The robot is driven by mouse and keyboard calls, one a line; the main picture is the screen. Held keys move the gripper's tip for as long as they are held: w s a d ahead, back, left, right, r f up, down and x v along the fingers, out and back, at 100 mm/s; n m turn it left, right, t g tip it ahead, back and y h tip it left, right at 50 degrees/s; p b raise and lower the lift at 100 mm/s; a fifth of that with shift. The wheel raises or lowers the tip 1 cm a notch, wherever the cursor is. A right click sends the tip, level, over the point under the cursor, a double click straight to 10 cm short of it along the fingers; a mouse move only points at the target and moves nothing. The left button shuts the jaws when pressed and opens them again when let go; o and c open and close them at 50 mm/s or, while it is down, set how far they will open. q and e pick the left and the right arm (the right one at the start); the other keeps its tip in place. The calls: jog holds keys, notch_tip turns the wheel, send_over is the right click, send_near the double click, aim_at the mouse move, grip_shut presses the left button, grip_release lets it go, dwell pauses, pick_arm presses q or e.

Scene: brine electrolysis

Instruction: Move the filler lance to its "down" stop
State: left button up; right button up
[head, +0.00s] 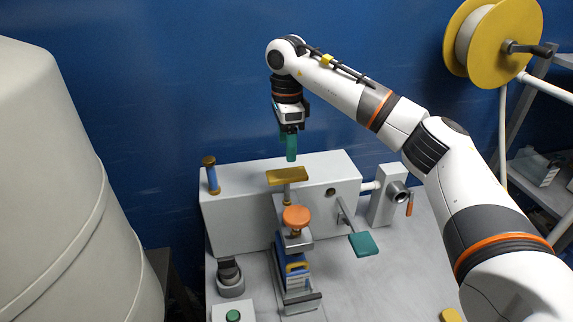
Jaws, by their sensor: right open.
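My right gripper (290,129) points down above the grey box and is open. A teal upright piece (291,148) shows directly below its fingers; whether it touches them is unclear. Below that is a flat gold plate (287,176) on a short rod, with an orange knob (296,216) lower down and nearer. A teal paddle (363,244) on a grey arm stands at the front right of the box. No part is clearly marked as the filler lance, and no "down" stop can be made out. My left gripper is out of view.
The grey box (235,222) stands on a pale bench (375,295). A blue post with a brown cap (211,176) is at its left. A valve with an orange handle (409,204) is at the right. A large pale tank (65,190) fills the left side; a yellow reel (526,18) hangs upper right.

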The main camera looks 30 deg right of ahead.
aim_at(287, 173)
notch_tip(287, 173, down, 8)
jog(key=shift+r+p, duration=0.15)
jog(key=shift+p, duration=0.6)
jog(key=shift+c, duration=0.5)
jog(key=c, duration=1.3)
notch_tip(287, 173, down, 5)
jog(key=b, duration=0.3)
jog(key=shift+r, duration=0.25)
jog(key=shift+s, duration=0.1)
jog(key=o, duration=1.4)
